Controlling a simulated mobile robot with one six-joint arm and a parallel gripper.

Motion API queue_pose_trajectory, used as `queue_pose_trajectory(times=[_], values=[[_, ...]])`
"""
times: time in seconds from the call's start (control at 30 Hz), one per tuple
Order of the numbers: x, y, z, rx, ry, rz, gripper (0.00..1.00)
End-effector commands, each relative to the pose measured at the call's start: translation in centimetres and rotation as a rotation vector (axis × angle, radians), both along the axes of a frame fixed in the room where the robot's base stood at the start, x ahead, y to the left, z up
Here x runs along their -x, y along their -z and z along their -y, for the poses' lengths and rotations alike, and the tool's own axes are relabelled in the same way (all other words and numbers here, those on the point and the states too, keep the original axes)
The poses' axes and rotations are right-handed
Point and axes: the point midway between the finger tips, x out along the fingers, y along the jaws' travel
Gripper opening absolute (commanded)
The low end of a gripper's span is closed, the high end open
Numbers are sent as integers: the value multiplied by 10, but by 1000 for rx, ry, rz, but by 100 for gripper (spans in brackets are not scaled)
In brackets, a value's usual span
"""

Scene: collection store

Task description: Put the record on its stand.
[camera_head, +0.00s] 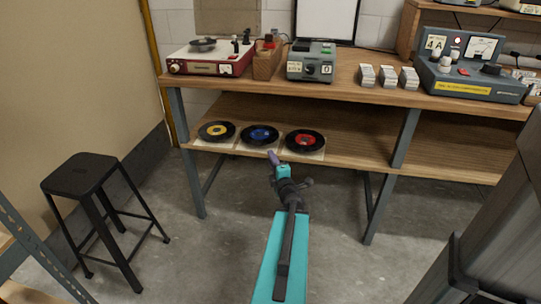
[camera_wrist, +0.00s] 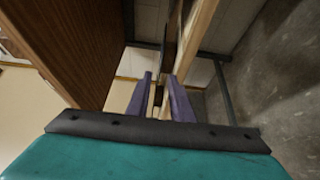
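Three black records lie flat in a row on the lower shelf, each on a pale square base: one with a yellow label (camera_head: 216,131), one with a blue label (camera_head: 259,135) and one with a red label (camera_head: 305,141). Another dark disc (camera_head: 202,44) is on the record player above. My gripper (camera_head: 273,158) is at the shelf's front edge, between the blue and red records. In the wrist view its purple fingers (camera_wrist: 160,100) stand apart. A thin dark edge (camera_wrist: 173,35) shows beyond them; I cannot tell which record it is. No record is visibly held.
The shelf (camera_head: 355,150) lies under the wooden workbench (camera_head: 350,98), with metal legs on both sides. The bench holds the record player (camera_head: 205,66), a grey device (camera_head: 311,62), white card stacks and a control box (camera_head: 470,70). A black stool (camera_head: 80,175) stands left; the floor between is clear.

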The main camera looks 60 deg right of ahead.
Motion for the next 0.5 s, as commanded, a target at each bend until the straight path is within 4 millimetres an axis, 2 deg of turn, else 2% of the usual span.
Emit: queue_pose_trajectory(times=[0.5], values=[[12,-3,-11,-2,-1,-1,21]])
